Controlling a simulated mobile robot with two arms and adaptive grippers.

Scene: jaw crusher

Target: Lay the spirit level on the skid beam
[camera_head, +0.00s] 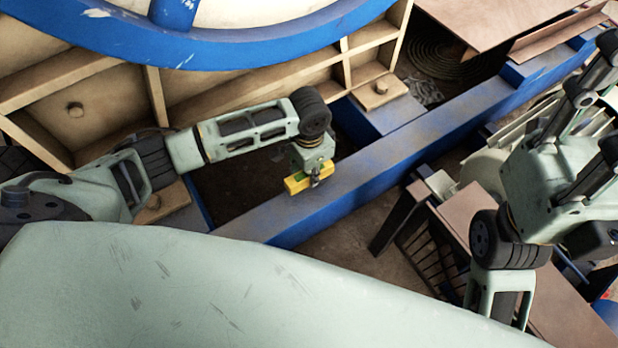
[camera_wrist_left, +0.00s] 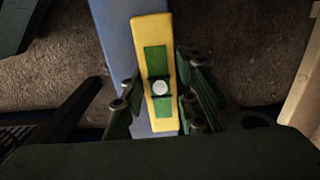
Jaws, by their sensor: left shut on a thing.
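The spirit level is a yellow bar (camera_head: 297,184) with green panels and a pale round spot; it also shows in the left wrist view (camera_wrist_left: 152,32). My left gripper (camera_head: 316,180) points down and is shut on its middle; its fingers show on either side in the wrist view (camera_wrist_left: 158,98). The skid beam is the long blue beam (camera_head: 375,165), seen behind the level in the wrist view (camera_wrist_left: 114,35). The level runs roughly along the beam, over its far-side edge in the head view. I cannot tell whether they touch. My right gripper (camera_head: 607,95) is at the right edge, its fingertips partly cut off.
A large blue-rimmed wheel (camera_head: 240,50) and a cream ribbed frame (camera_head: 110,100) stand behind my left arm. A bolted foot block (camera_head: 380,92) sits beside the beam. A brown-topped table (camera_head: 480,215) stands at the right, near my right arm.

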